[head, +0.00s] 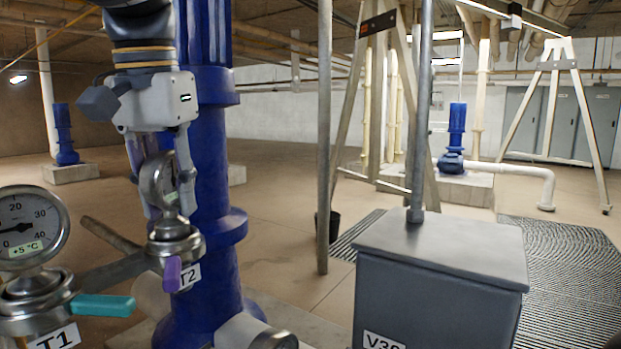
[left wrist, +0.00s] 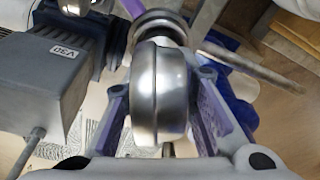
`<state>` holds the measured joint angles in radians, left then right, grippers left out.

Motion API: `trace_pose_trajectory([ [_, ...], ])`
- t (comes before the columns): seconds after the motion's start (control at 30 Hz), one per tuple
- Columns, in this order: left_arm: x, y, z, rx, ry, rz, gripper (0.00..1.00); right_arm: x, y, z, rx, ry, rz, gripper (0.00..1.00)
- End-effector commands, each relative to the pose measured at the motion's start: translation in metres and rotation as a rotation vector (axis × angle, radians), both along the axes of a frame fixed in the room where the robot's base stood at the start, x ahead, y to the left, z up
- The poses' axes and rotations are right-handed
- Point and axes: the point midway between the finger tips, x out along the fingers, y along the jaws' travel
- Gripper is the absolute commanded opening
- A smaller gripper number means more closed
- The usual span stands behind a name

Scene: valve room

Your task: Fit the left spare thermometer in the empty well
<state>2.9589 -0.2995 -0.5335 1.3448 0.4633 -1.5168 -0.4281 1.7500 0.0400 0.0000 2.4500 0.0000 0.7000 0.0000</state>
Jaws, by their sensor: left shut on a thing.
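My left gripper (head: 166,196) points down and is shut on a thermometer (head: 151,184), with a finger on each side of its round metal case. The dial is turned nearly edge-on. The thermometer is upright at the well marked T2 (head: 176,243), which has a purple lever (head: 172,274). Its lower end meets the top of the well; how deep the stem sits is hidden. The left wrist view shows the steel case (left wrist: 158,95) between the fingers of the gripper (left wrist: 162,100), with the well's ring (left wrist: 158,22) beyond it. My right gripper is not in view.
Left of it, a thermometer (head: 30,228) reading +5 °C stands at the point marked T1 (head: 55,338), with a teal lever (head: 102,305). A thick blue pipe (head: 208,150) rises close behind the gripper.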

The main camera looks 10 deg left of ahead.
Motion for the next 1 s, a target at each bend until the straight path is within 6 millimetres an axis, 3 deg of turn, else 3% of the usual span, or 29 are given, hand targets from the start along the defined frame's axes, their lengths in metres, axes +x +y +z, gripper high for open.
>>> trace_pose_trajectory([
  [0.97, -0.0008, -0.0015, -0.0047, 0.007, -0.008, -0.004, 0.05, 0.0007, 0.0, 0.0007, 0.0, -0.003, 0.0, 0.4],
  [1.0, -0.0008, -0.0015, -0.0045, 0.007, -0.009, -0.004, 0.32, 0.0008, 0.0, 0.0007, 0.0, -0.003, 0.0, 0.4],
])
